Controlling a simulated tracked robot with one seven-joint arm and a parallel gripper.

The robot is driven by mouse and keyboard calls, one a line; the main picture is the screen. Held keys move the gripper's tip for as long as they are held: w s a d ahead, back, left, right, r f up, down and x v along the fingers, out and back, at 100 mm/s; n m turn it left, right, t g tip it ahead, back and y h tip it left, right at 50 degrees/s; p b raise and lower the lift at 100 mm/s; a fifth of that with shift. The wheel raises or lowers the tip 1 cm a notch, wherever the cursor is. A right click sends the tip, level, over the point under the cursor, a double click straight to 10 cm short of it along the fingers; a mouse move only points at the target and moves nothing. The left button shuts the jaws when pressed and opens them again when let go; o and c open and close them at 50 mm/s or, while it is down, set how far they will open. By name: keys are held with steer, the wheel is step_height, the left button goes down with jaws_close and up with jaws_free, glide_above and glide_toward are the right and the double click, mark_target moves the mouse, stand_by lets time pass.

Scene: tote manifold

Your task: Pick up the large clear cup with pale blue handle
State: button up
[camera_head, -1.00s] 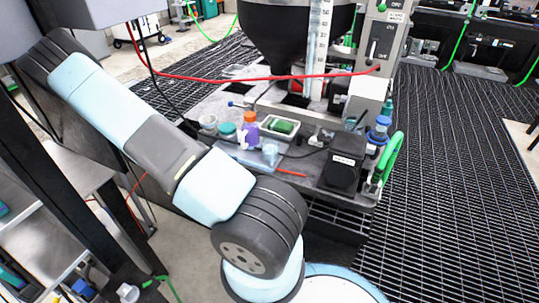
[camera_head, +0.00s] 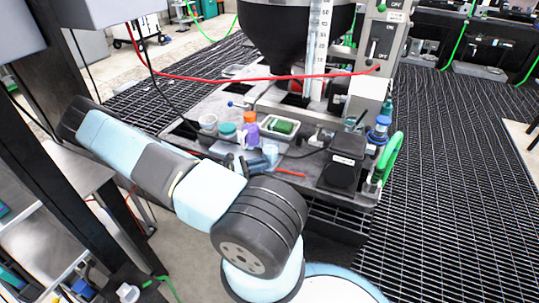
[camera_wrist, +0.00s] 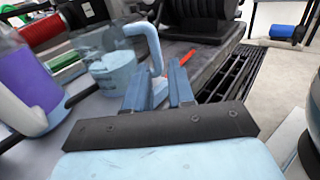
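The large clear cup (camera_wrist: 108,62) stands on the grey bench top in the wrist view, with pale blue content or lower part. Its pale blue handle (camera_wrist: 147,36) loops out on the right side, toward my gripper. My gripper (camera_wrist: 161,76) is open, its two blue-grey fingers apart. The handle's lower part shows at the gap between the fingertips; I cannot tell whether they touch it. In the head view the cup (camera_head: 270,152) is small and partly hidden near my gripper (camera_head: 243,162).
A green item in a tray (camera_head: 282,127) and a black box (camera_head: 343,163) are nearby. The bench edge drops to dark grating.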

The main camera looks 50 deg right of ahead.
steer(key=shift+r+x, duration=0.2)
steer(key=shift+x, duration=1.6)
steer(key=shift+r+x, duration=0.2)
steer(key=shift+x, duration=1.65)
steer(key=shift+w, duration=0.1)
jaws_close()
